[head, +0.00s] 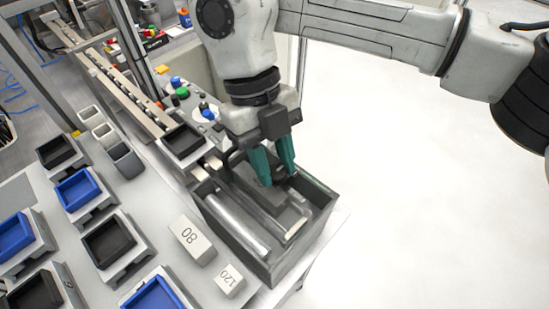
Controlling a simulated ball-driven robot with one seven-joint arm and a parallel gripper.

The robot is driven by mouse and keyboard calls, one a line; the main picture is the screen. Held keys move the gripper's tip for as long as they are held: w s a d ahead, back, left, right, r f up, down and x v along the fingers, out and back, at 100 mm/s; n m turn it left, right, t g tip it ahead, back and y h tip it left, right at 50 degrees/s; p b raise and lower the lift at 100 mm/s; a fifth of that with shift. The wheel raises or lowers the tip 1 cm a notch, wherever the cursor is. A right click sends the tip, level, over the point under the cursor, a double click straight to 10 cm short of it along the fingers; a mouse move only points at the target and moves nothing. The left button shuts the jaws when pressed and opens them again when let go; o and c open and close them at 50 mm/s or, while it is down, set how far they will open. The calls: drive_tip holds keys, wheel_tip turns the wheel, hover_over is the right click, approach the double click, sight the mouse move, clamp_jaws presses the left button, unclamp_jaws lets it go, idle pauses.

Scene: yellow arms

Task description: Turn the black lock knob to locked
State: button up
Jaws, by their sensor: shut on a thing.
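My gripper (278,174) has teal fingers and points down over the dark grey box at the table's right corner. Its fingers are shut on a small dark piece between the tips, which looks like the black lock knob (279,179). The fingers hide most of the knob, so I cannot tell which way it is turned. Below the fingers, a dark grey block-shaped part lies inside the box, next to the knob.
The dark grey box (225,228) has raised walls and holds metal bars. White blocks marked 80 (193,240) and 120 (229,281) stand to its left. Blue and black trays fill the left table. A panel with coloured buttons (181,92) stands behind. Open floor lies right.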

drive_tip(key=shift+n, duration=0.4)
drive_tip(key=o, duration=1)
drive_tip(key=shift+o, duration=0.2)
drive_tip(key=v, duration=1)
drive_tip(key=shift+a+r, duration=0.15)
drive_tip(key=shift+r, duration=0.25)
